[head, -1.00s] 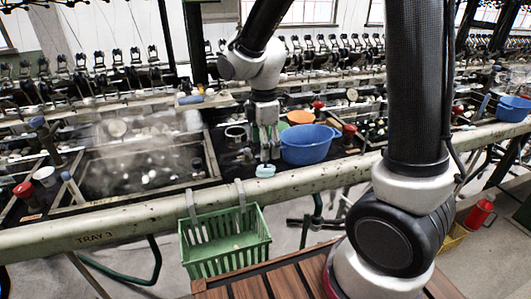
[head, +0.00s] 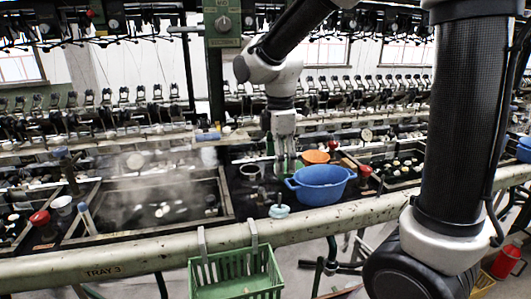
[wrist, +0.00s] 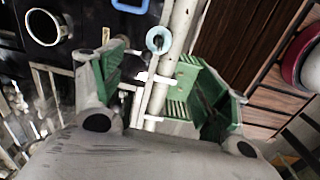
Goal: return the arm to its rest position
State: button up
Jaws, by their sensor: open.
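My gripper (head: 286,168) hangs from the arm, fingers down, above the dark bench beside the blue basin. In the wrist view my gripper (wrist: 165,85) has its fingers spread wide, with nothing held between them. A small pale teal round piece (head: 279,211) lies near the bench's front edge, below and apart from the gripper. It also shows in the wrist view as a pale blue ring (wrist: 158,40). The arm is bent, reaching out over the bench.
The blue basin (head: 321,188) stands right of the gripper, with an orange bowl (head: 315,157) behind it. A steaming basin (head: 150,205) lies left. A green basket (head: 235,278) hangs on the front rail (head: 150,250). Reeling machinery stands behind.

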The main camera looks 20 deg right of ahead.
jog(key=s+d+r+m+t, duration=0.2)
jog(key=s+d+r+m, duration=0.1)
jog(key=s+d+m, duration=0.4)
jog(key=s+d+r+m+t, duration=0.2)
jog(key=s+d+r+m, duration=0.2)
jog(key=s+d+m, duration=0.4)
jog(key=shift+s+m, duration=1.3)
jog(key=shift+s, duration=0.45)
jog(key=shift+d, duration=0.1)
